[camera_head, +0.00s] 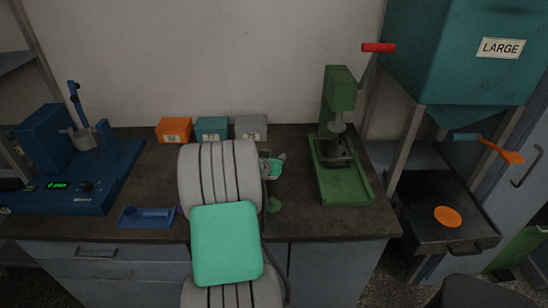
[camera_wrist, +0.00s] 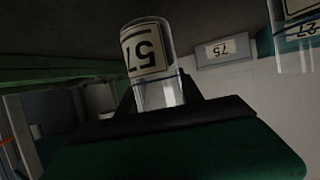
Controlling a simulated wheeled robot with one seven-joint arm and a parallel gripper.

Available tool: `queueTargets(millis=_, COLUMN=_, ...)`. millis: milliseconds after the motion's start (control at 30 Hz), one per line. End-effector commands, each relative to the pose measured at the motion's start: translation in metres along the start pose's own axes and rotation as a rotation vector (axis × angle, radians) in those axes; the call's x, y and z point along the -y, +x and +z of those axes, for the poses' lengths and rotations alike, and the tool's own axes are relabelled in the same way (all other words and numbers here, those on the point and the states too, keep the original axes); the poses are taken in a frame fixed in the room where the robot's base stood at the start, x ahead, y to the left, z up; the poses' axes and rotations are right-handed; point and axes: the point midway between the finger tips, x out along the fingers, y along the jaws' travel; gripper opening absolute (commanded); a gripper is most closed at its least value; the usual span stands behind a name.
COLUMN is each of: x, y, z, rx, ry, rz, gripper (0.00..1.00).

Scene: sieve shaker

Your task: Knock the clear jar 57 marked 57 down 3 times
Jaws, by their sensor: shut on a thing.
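The clear jar 57 (camera_wrist: 150,62) is held in my gripper (camera_wrist: 158,97), between dark fingers, in the wrist view. Its pale label reads 57 and appears turned over in the picture. The fingers hide one end of the jar. In the head view my arm hides most of the gripper and I cannot make out the jar there.
Orange (camera_head: 174,130), teal (camera_head: 212,128) and grey (camera_head: 251,127) labelled boxes stand along the wall. A blue machine (camera_head: 75,165) is left, a green press (camera_head: 341,130) right. A teal hopper (camera_head: 455,75) stands far right.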

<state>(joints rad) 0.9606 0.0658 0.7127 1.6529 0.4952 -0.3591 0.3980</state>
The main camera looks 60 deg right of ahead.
Motion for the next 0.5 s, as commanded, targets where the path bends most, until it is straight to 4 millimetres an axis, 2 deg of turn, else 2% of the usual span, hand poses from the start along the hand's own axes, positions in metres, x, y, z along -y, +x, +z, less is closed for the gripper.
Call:
queueTargets(millis=33, x=0.000, y=-0.004, z=-0.011, rx=-0.005, ry=0.002, rz=-0.001, gripper=0.00)
queueTargets(millis=267, x=0.001, y=-0.004, z=-0.014, rx=-0.011, ry=0.004, rz=-0.001, gripper=0.00)
queueTargets(millis=367, x=0.001, y=0.001, z=-0.004, rx=-0.012, ry=0.004, rz=-0.001, gripper=0.00)
queueTargets(millis=500, x=0.001, y=0.013, z=0.024, rx=-0.013, ry=0.005, rz=-0.002, gripper=0.00)
